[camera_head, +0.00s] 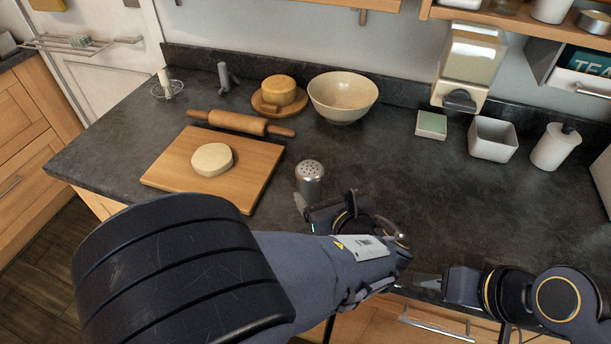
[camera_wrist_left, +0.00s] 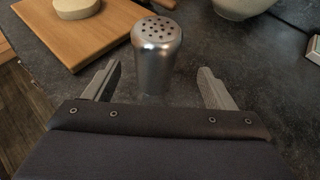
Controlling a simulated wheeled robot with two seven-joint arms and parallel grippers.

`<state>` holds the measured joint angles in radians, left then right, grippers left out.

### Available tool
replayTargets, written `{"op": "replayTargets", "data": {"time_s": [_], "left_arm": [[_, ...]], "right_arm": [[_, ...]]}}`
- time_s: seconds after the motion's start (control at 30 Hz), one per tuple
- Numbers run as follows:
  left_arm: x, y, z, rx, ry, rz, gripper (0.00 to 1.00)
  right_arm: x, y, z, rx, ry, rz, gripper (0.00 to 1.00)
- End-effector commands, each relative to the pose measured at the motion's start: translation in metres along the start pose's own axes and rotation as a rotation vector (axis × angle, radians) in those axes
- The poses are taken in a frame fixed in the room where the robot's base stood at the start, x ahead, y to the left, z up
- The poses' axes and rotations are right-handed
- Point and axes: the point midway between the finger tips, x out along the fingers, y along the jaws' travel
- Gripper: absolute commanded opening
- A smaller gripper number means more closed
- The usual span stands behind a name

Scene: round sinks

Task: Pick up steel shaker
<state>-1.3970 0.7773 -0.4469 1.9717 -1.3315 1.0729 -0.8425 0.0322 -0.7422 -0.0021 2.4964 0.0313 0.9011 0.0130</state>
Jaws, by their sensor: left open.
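The steel shaker (camera_head: 309,176), a silver cylinder with a domed, perforated top, stands upright on the dark countertop. My left gripper (camera_head: 325,199) is open and empty close in front of it. In the left wrist view the shaker (camera_wrist_left: 156,58) stands between and slightly beyond the two spread fingertips (camera_wrist_left: 158,76), with a visible gap on each side. In the head view the shaker's lower part is partly hidden by my gripper. My right gripper (camera_head: 430,282) is low at the counter's front edge, and its jaw state is unclear.
A wooden board (camera_head: 255,172) with a pale dough round (camera_head: 212,160) lies left of the shaker, with a rolling pin (camera_head: 240,122) behind. A cream bowl (camera_head: 342,95) and a cheese (camera_head: 279,89) stand at the back. The counter right of the shaker is clear.

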Motion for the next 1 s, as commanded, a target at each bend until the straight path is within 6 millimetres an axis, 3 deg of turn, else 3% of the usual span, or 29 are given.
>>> {"op": "replayTargets", "data": {"time_s": [0.43,0.77,1.0], "left_arm": [[0.060,0.005,0.002,-0.003,0.003,0.005,0.78],[0.069,0.005,0.001,-0.004,0.004,0.002,0.78],[0.069,0.005,0.001,-0.005,0.004,0.002,0.49]], "right_arm": [[-0.004,-0.002,-0.002,0.000,0.000,0.000,0.36],[-0.004,-0.002,-0.002,0.000,0.000,0.000,0.36],[-0.004,-0.002,-0.002,0.000,0.001,0.000,0.36]]}}
